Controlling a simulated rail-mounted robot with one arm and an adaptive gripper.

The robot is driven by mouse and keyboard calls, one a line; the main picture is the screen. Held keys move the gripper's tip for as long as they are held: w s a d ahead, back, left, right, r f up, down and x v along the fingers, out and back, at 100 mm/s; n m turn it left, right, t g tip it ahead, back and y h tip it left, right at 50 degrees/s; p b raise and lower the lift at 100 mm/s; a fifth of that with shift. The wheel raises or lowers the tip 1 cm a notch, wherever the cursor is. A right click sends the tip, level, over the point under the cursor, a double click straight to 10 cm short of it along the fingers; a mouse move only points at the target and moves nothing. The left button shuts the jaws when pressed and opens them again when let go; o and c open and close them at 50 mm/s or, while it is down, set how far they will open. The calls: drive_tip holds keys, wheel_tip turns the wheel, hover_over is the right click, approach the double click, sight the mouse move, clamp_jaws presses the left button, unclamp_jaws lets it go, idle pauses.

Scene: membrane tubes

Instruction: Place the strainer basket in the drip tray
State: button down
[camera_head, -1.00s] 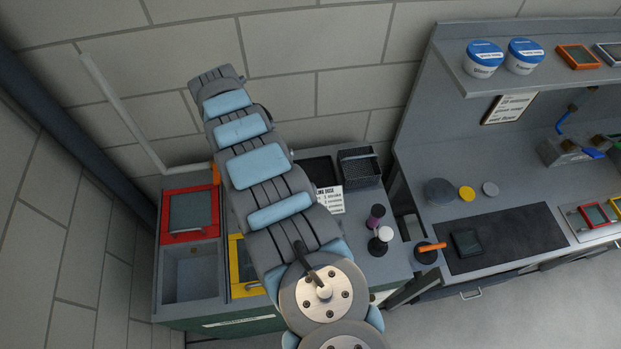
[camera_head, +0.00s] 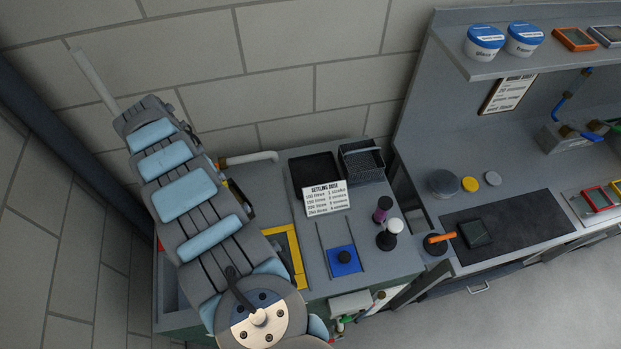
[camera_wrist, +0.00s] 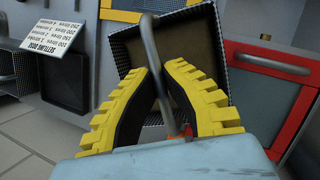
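In the wrist view the strainer basket (camera_wrist: 192,55) is an open box with a perforated rim and a dark brownish inside. A grey bar handle (camera_wrist: 148,40) crosses it. My gripper (camera_wrist: 160,70) has yellow-backed fingers with black pads, close together with the bar between them; it appears shut on it. The basket sits skewed to the counter parts behind it. My arm hides gripper and basket in the head view. A shallow black tray (camera_head: 312,166), possibly the drip tray, lies empty on the counter and shows left in the wrist view (camera_wrist: 65,82).
A dark mesh-sided bin (camera_head: 362,160) stands right of the black tray. A settling dose sign (camera_head: 325,198) stands before it. A pale bent pipe (camera_head: 250,158) shows beside my arm. A red-framed panel (camera_wrist: 275,80) and yellow frame (camera_head: 297,258) lie nearby.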

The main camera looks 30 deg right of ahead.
drive_tip(key=shift+w+a, duration=0.2)
drive_tip(key=shift+a, duration=0.1)
drive_tip(key=shift+s+d+f, duration=0.1)
drive_tip(key=shift+d, duration=0.05)
idle(0.3)
